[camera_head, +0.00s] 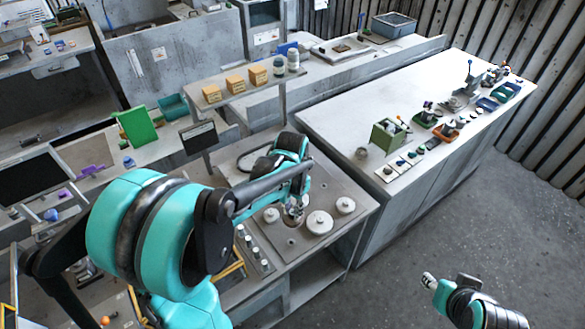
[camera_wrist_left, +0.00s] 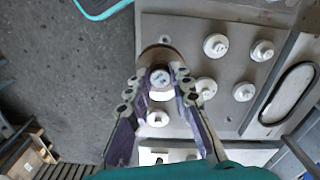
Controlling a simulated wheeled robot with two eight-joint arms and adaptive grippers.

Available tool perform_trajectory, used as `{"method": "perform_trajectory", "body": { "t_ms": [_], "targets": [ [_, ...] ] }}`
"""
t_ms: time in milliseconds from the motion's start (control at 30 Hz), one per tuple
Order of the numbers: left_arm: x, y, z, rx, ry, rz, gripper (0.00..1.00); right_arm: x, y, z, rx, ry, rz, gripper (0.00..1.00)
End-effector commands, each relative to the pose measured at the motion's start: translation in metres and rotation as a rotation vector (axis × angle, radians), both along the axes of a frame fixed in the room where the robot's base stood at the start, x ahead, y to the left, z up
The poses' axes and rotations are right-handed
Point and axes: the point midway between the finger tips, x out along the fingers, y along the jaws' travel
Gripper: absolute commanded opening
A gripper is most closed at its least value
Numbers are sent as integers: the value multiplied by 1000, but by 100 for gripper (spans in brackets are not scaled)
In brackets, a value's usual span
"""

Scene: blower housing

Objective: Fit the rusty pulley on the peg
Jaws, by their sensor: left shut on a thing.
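My left gripper (camera_head: 293,210) is above the grey plate of the bench, close to several pale round parts. In the left wrist view its fingers (camera_wrist_left: 161,82) are closed around a brown, rusty-looking round part, which I take to be the rusty pulley (camera_wrist_left: 160,54). A round grey end shows between the fingertips. The fingers hide much of the pulley, and I cannot tell whether it touches the plate or a peg. No bare peg can be made out. My right gripper (camera_head: 429,281) is over the floor at the lower right, its jaws too small to judge.
Pale pulley-like discs (camera_head: 319,222) stand on the grey plate (camera_wrist_left: 185,28), several beside the gripper in the left wrist view (camera_wrist_left: 215,46). A dark oval ring lies near them. A long white table (camera_head: 360,105) with small parts stands right; a shelf with boxes (camera_head: 235,84) is behind.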

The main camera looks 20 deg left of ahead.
Motion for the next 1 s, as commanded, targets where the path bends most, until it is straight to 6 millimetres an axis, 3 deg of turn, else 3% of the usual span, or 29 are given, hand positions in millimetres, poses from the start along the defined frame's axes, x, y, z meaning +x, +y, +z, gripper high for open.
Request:
{"method": "perform_trajectory", "body": {
  "t_ms": [33,100,233,1000],
  "targets": [
    [-1,2,14,0,0,-10,0,0,0,10,0,0,0,40],
    [-2,3,19,-1,-1,-19,0,0,0,13,0,0,0,40],
    [-2,4,14,-1,-1,-27,0,0,0,8,0,0,0,40],
    [-2,4,-82,0,-1,-25,0,0,0,-64,0,0,0,40]
  ]
}}
